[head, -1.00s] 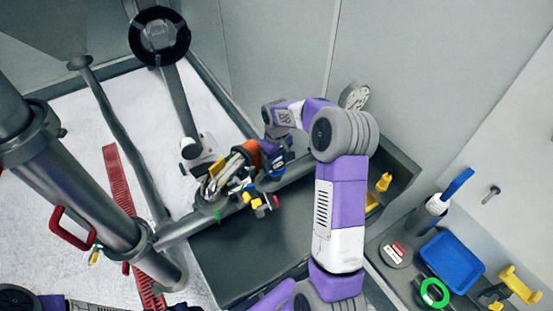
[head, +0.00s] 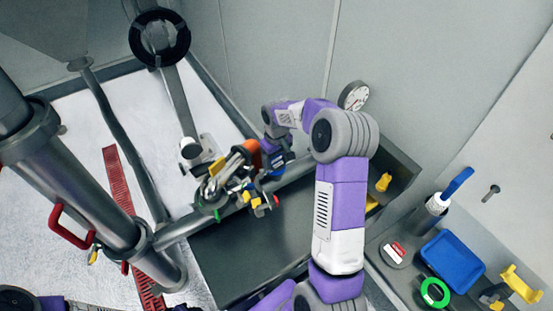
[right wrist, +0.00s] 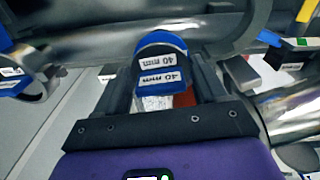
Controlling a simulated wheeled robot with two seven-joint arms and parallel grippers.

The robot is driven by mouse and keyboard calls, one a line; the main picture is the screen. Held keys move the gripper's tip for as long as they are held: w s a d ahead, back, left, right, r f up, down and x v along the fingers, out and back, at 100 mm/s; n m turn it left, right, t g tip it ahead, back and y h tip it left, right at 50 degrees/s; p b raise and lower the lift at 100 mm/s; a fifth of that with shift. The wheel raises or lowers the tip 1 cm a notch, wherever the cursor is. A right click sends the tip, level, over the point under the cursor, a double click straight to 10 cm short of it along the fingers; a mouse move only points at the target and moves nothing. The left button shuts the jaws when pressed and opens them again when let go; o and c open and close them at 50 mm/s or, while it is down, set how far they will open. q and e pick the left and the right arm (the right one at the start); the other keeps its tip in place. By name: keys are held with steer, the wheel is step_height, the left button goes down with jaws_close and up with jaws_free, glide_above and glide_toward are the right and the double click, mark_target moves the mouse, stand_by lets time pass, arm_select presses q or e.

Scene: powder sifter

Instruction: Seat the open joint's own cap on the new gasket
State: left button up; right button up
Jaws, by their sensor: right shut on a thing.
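My right gripper (head: 272,162) reaches over the horizontal pipe (head: 292,172) from its far side. In the right wrist view the gripper (right wrist: 165,75) is shut on a blue-banded cap (right wrist: 160,60), whose two white labels read "40 mm". The cap sits between the fingers, close to a shiny metal pipe (right wrist: 90,42). In the head view a cluster of metal clamps (head: 228,188) with yellow, red and green parts lies just left of the gripper. I cannot make out the open joint's mouth or its gasket, nor whether the cap touches it. My left gripper is out of view.
A thick vertical pipe (head: 85,195) with a red handle stands at left. A dark trough (head: 250,245) lies below the horizontal pipe. At right, a shelf holds a blue tray (head: 453,262), a green ring (head: 435,292) and a brush (head: 445,195). A gauge (head: 354,96) is on the wall.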

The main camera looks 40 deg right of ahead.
steer(key=o, duration=1.2)
steer(key=shift+s+d+f, duration=0.1)
steer(key=shift+s+f, duration=0.15)
steer(key=shift+f, duration=0.25)
steer(key=shift+s+f, duration=0.25)
steer(key=shift+f, duration=0.25)
steer(key=shift+r, duration=0.1)
steer(key=shift+w+r, duration=0.1)
steer(key=shift+r, duration=0.2)
step_height(320, 180, up, 8)
steer(key=shift+w+d+r, duration=0.1)
steer(key=shift+d, duration=0.05)
steer(key=shift+w+r, duration=0.15)
steer(key=shift+r, duration=0.1)
